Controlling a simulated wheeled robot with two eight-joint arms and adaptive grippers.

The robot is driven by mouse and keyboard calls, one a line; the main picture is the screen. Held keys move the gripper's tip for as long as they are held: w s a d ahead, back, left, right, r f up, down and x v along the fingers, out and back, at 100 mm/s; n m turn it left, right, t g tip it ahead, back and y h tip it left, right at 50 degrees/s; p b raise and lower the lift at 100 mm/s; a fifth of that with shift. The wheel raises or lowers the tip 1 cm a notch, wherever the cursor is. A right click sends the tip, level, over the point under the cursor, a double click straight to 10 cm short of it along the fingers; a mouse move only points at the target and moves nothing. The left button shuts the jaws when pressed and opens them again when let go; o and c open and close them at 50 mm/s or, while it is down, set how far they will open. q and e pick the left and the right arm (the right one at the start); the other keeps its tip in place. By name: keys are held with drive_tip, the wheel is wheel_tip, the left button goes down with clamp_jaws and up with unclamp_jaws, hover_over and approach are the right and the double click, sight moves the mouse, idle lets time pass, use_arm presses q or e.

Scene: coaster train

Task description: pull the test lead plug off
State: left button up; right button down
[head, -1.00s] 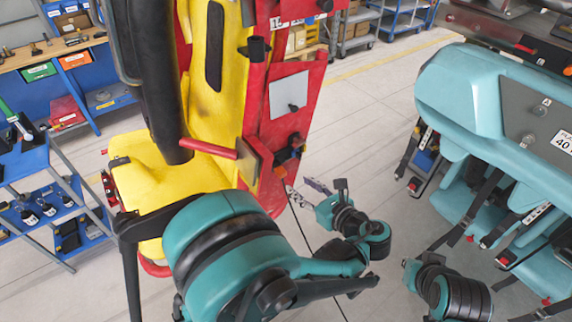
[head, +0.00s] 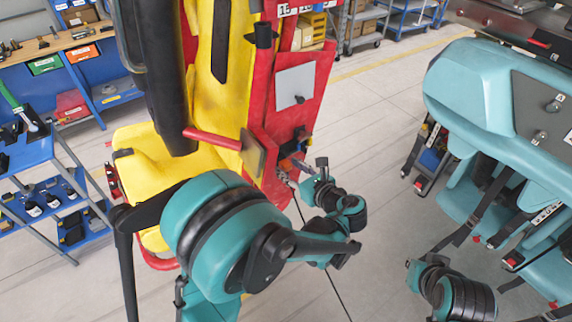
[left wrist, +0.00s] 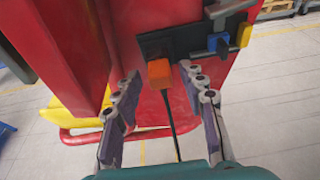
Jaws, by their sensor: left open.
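The test lead plug is an orange block (left wrist: 158,73) with a black cable hanging from it. It sits in a dark socket plate (left wrist: 180,45) on the red seat panel. In the head view the plug (head: 286,164) is small and partly covered by my gripper. My left gripper (head: 294,174) is in front of the panel. In the left wrist view its two fingers (left wrist: 158,82) stand apart, one on each side of the plug, with a gap on both sides. My right arm shows at the lower right of the head view, but its fingers do not show.
A blue knob (left wrist: 218,43) and a yellow part (left wrist: 244,35) sit right of the plug. The yellow seat (head: 150,155) and red panel (head: 300,95) stand ahead. Another teal coaster car (head: 470,95) is at right. Blue shelving (head: 50,180) is at left. Floor between the cars is clear.

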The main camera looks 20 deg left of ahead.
use_arm(q)
clamp_jaws()
drive_tip(key=shift+d, duration=0.1)
drive_tip(key=shift+s+d+b, duration=0.15)
drive_tip(key=shift+s+d, duration=0.65)
drive_tip(key=shift+d, duration=0.15)
drive_tip(key=shift+s+d+b, duration=0.15)
drive_tip(key=shift+s+d, duration=0.6)
drive_tip(key=shift+d, duration=0.2)
drive_tip(key=shift+a, duration=0.1)
